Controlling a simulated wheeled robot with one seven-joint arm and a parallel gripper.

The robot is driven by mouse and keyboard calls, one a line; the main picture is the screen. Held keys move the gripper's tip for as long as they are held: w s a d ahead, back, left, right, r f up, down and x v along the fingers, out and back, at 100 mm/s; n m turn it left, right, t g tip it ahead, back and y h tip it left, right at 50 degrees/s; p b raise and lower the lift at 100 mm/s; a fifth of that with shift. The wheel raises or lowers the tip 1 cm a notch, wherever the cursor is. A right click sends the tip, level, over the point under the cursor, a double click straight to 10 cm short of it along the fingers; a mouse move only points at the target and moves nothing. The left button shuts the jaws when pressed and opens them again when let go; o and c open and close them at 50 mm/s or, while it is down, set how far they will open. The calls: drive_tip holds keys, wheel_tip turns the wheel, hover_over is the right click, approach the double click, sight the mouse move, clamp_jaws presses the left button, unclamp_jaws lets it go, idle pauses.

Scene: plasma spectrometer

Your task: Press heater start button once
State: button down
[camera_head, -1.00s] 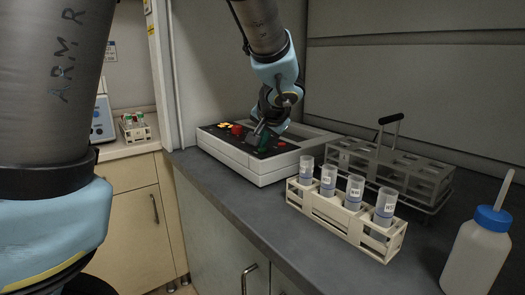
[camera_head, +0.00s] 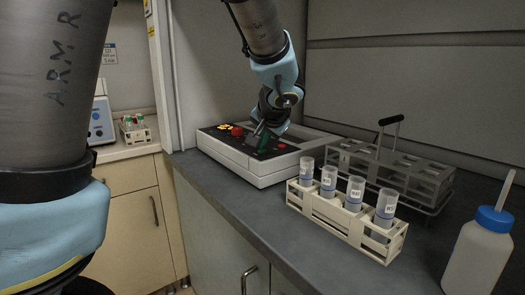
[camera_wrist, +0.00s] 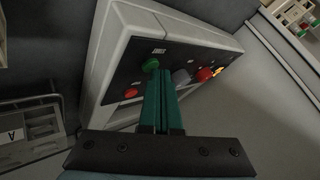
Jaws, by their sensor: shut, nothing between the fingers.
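The heater unit is a low white box (camera_head: 262,176) on the grey bench, with a black control panel (camera_head: 236,141) on top. In the wrist view the panel carries a green button (camera_wrist: 151,65) under a small white label, which is too small to read. My gripper (camera_wrist: 160,73) is shut and empty, its green fingers pressed together. In the wrist view its tips lie right beside the green button and partly cover it. I cannot tell whether they touch it. In the head view my gripper (camera_head: 260,131) points down at the panel.
A small red button (camera_wrist: 131,92), a grey knob (camera_wrist: 181,76) and a large red button (camera_wrist: 205,74) sit close by. A rack (camera_head: 337,217) with several labelled tubes stands in front right. A wire rack (camera_head: 425,188) and a wash bottle (camera_head: 477,256) stand farther right.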

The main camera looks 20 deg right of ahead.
sight(262, 154)
drive_tip(key=shift+r, duration=0.6)
drive_tip(key=shift+r+p, duration=0.1)
drive_tip(key=shift+p, duration=0.2)
drive_tip(key=shift+r+p, duration=1.55)
drive_tip(key=shift+r, duration=0.9)
drive_tip(key=s+a+f+n+g+p, duration=0.1)
drive_tip(key=s+a+f+n+g, duration=0.1)
drive_tip(key=a, duration=0.8)
drive_tip(key=s+a+f+n+g+p, duration=0.1)
drive_tip(key=s+a+f+n+g, duration=0.2)
drive_tip(key=a, duration=0.8)
drive_tip(key=s+a+f+n+g+y+p, duration=0.1)
drive_tip(key=s+a+f+n+g, duration=0.1)
drive_tip(key=s+a+f+n, duration=0.2)
drive_tip(key=s+a+f, duration=0.1)
drive_tip(key=a+f, duration=0.2)
drive_tip(key=a, duration=0.3)
drive_tip(key=shift+s+a+f+g, duration=0.15)
drive_tip(key=shift+a+f+g, duration=0.1)
drive_tip(key=shift+g, duration=0.05)
